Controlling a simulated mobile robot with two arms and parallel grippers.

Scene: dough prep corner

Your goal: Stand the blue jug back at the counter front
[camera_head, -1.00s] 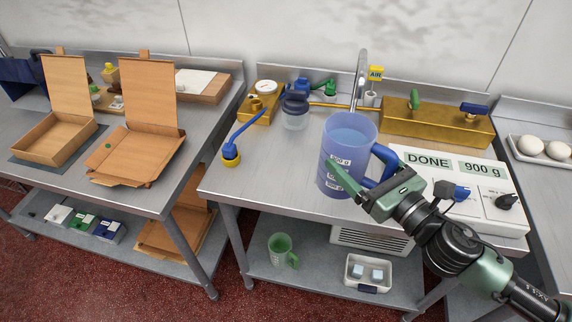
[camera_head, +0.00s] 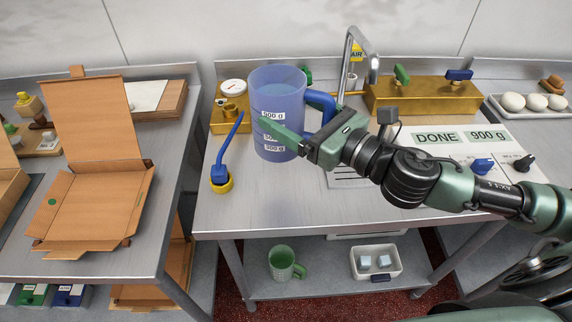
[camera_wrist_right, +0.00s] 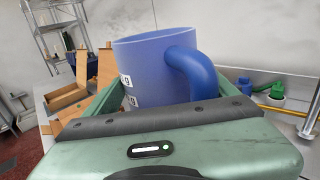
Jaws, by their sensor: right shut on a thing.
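The blue jug (camera_head: 276,118), translucent with gram labels and a darker blue handle (camera_head: 322,102), is upright above the left part of the middle counter (camera_head: 300,208). My right gripper (camera_head: 292,132) is shut on it from the handle side, one green finger across its front. The right wrist view shows the jug (camera_wrist_right: 150,72) between the green fingers, with the handle nearest the camera. The far finger is mostly hidden in the head view. I cannot tell whether the jug's base touches the counter. My left gripper is not in view.
A brass box (camera_head: 425,97) and a tap (camera_head: 352,62) are behind. The counter's front strip is clear.

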